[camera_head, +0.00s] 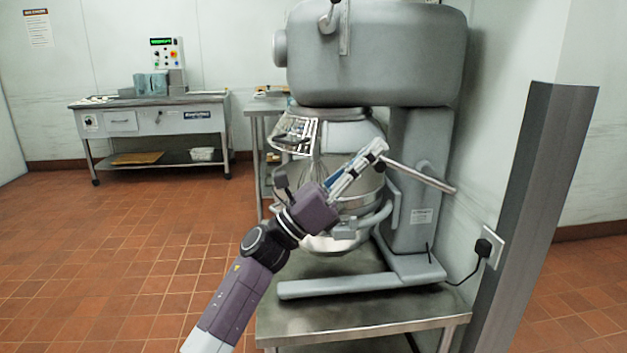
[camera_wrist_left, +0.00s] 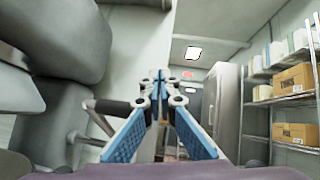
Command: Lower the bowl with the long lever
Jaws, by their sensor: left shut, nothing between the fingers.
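The large grey mixer (camera_head: 375,55) stands on a low steel table, with its steel bowl (camera_head: 372,183) held in a yoke under the head. My right gripper is out of view.
The steel table (camera_head: 350,322) is under the mixer. A grey post (camera_head: 545,180) and a wall socket with a plug (camera_head: 485,247) are at the right. A workbench (camera_head: 150,115) stands at the back left. The tiled floor at left is clear.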

